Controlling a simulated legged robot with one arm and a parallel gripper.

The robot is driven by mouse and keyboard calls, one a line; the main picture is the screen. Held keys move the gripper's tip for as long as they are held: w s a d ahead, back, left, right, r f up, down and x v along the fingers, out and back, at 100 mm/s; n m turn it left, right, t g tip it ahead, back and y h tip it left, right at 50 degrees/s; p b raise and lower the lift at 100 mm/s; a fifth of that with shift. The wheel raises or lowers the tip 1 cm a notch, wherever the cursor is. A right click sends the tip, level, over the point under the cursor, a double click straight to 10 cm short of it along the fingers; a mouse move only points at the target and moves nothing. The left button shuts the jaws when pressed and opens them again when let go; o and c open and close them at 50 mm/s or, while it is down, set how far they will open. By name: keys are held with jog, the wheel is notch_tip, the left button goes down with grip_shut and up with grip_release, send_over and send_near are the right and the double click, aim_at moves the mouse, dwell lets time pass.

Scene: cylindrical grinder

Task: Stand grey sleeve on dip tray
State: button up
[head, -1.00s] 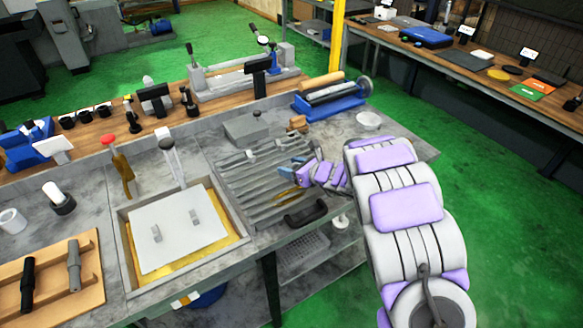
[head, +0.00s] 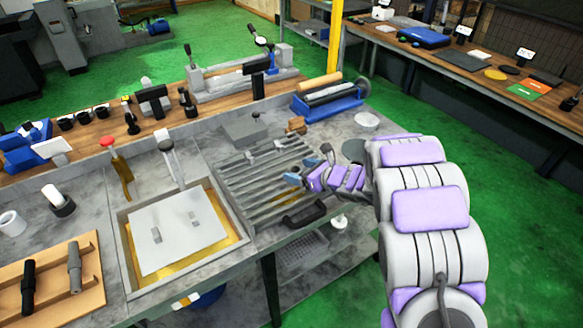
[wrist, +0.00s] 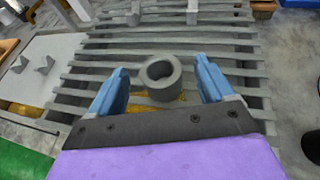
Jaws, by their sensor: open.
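The grey sleeve (wrist: 163,78), a short hollow cylinder, stands upright on the grey slatted rack (wrist: 75,75) in the wrist view. My gripper (wrist: 161,67) is open, its two blue fingers on either side of the sleeve with a gap at each side. In the head view my gripper (head: 309,165) is low over the right part of the rack (head: 255,195); I cannot make out the sleeve there. The dip tray (head: 130,270) is left of the rack, with yellow inside and a pale plate (head: 165,250) bearing two small grey pieces. The plate also shows in the wrist view (wrist: 45,75).
A black handle (head: 304,212) lies at the rack's front edge. A red-knobbed lever (head: 122,170) and a grey-knobbed lever (head: 172,160) stand behind the tray. A wooden holder (head: 75,300) is at left. Small grey blocks (wrist: 192,14) lie on the rack's far part.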

jog(key=p+v, duration=0.1)
jog(key=v, duration=0.6)
jog(key=s+a+r+n+g, duration=0.25)
jog(key=s+n, duration=0.25)
jog(key=s, duration=0.3)
jog(key=s+a+r+n+g, duration=0.25)
jog(key=s+n+g, duration=0.2)
jog(key=s, duration=0.45)
jog(key=s+a+r+n+g, duration=0.2)
jog(key=s+r+n, duration=0.2)
jog(key=s+n, duration=0.3)
jog(key=s+d+n+h, duration=0.5)
jog(key=s+d, duration=0.3)
jog(key=s, duration=0.2)
jog(key=s+d+n+g+h, duration=0.1)
jog(key=s+d+n+h, duration=0.3)
jog(key=s+d, duration=0.4)
jog(key=s+h, duration=0.1)
jog(key=s, duration=0.1)
jog(key=shift+s+r+n+g, duration=0.3)
jog(key=shift+s+n, duration=0.05)
jog(key=shift+s, duration=0.05)
